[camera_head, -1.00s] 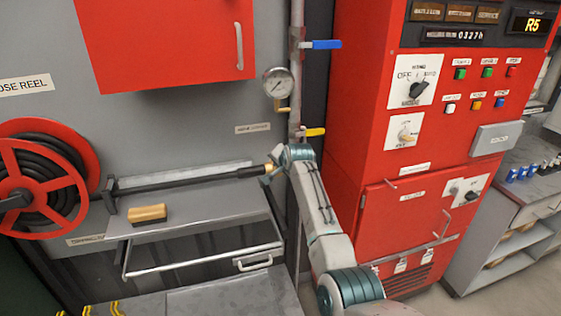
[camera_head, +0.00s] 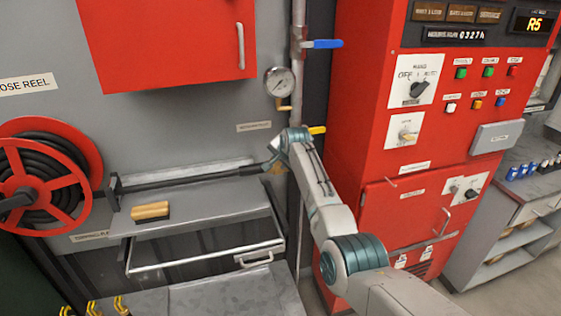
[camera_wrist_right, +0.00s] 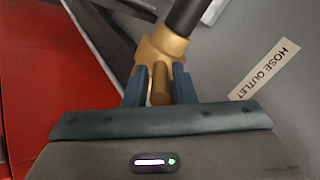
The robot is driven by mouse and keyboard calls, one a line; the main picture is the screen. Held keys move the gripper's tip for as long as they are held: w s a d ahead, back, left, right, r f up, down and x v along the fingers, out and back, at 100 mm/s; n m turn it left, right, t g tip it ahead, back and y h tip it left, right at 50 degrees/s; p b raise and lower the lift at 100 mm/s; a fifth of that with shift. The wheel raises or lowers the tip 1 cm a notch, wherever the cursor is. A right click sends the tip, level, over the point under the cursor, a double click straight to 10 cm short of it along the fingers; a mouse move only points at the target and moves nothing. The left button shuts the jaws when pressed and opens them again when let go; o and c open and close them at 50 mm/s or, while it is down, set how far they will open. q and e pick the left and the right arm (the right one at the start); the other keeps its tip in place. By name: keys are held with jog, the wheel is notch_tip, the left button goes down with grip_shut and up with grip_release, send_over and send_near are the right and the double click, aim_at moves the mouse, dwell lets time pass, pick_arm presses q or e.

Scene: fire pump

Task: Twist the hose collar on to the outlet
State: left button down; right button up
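The brass hose collar (camera_wrist_right: 160,48) sits at the end of the black hose (camera_wrist_right: 184,14) in the right wrist view. A brass lug (camera_wrist_right: 161,84) sticks out from it toward me. My right gripper (camera_wrist_right: 160,92) has its two blue fingers on either side of this lug, close against it. In the head view my right gripper (camera_head: 272,164) is at the right end of the straight black hose (camera_head: 195,177), and a bit of brass shows there. The outlet cannot be told apart from the collar; its join is hidden. My left gripper is not in view.
A hose outlet label (camera_wrist_right: 264,70) is on the grey wall beside the collar. A pipe with a pressure gauge (camera_head: 279,81) and a yellow-handled valve (camera_head: 317,130) stands close by. A red control cabinet (camera_head: 365,140) is at right. A wooden-backed brush (camera_head: 150,211) lies on the shelf.

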jog(key=shift+o, duration=1.1)
jog(key=b+v, duration=0.2)
jog(key=v, duration=0.8)
jog(key=shift+s+r, duration=0.2)
jog(key=shift+r, duration=0.1)
jog(key=shift+c, duration=0.5)
